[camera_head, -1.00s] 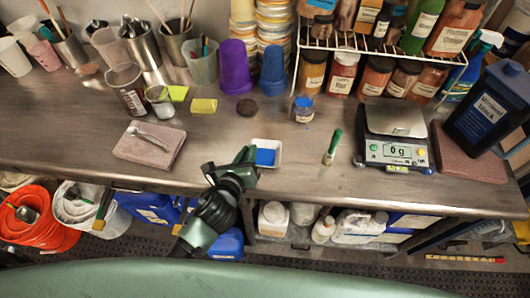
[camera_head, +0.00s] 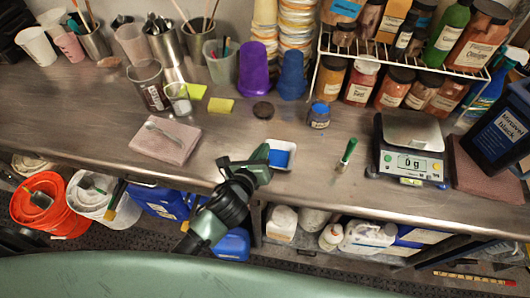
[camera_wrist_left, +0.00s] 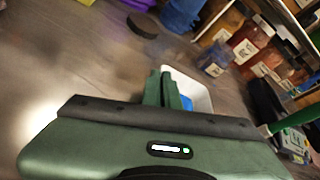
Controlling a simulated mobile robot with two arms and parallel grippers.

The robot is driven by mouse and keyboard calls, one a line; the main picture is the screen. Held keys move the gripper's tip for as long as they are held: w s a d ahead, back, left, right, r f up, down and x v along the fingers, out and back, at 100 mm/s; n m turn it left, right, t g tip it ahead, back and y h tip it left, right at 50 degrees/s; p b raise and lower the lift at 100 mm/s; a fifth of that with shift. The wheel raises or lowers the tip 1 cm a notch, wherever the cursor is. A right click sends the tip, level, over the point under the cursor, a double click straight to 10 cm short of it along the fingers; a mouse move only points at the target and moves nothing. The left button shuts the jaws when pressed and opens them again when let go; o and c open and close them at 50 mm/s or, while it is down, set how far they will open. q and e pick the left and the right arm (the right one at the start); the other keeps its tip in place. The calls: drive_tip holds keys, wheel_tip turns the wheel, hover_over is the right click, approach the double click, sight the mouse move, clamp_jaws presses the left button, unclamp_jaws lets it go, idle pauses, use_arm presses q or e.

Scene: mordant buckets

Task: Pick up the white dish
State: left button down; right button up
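The white dish (camera_head: 289,146) is a small, square-looking dish with blue material in it, near the front edge of the workbench. My left gripper (camera_head: 264,155) is at its left side, coming from the front. In the left wrist view the two green fingers (camera_wrist_left: 163,88) are close together at the near left rim of the dish (camera_wrist_left: 203,98), and look shut on its wall. The fingers and gripper body hide part of the dish there. The dish appears to be at bench level. My right gripper is not in view.
A green-handled brush (camera_head: 348,151) and a scale (camera_head: 412,160) stand to the right. A pink slab (camera_head: 165,140) with a spoon lies to the left. The bench between slab and dish is clear.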

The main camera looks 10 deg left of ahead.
use_arm(q)
wheel_tip(320, 180, up, 19)
drive_tip(key=p, duration=0.1)
drive_tip(key=shift+f, duration=0.15)
drive_tip(key=shift+f+b, duration=5.1)
drive_tip(key=shift+f, duration=4.8)
